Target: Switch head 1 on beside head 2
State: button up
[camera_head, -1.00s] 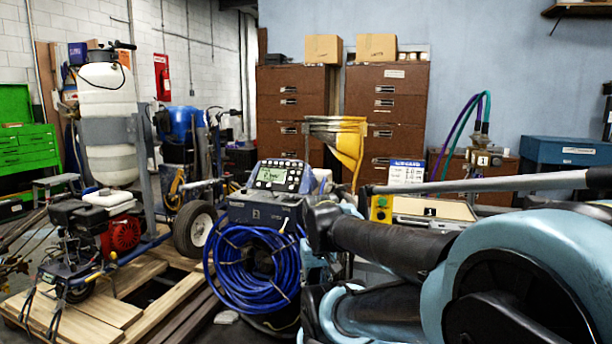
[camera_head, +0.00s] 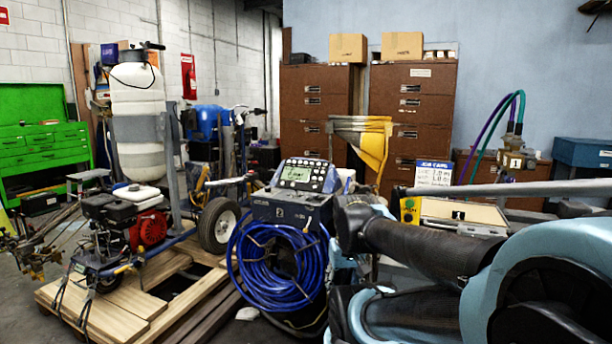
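The line striper stands in the middle of the head view. Its control panel (camera_head: 306,175) has a small greenish screen and several buttons, and it faces me. A coil of blue hose (camera_head: 278,265) hangs below the panel. A metal spray head (camera_head: 515,160) with purple and green hoses and a tag reading 1 stands at the right, behind my arm. I cannot make out which switches belong to head 1 and head 2. My black and light-blue arm fills the lower right; no gripper fingers can be made out.
A wooden pallet (camera_head: 95,315) with an engine unit (camera_head: 130,215) and a white tank (camera_head: 138,110) stands at left. A green tool cabinet (camera_head: 42,150) is behind it. Brown filing cabinets (camera_head: 412,95) line the back wall. A job card (camera_head: 433,174) and yellow-green tag stand right of the panel.

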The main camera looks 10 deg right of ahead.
grip_shut()
dwell(1.4)
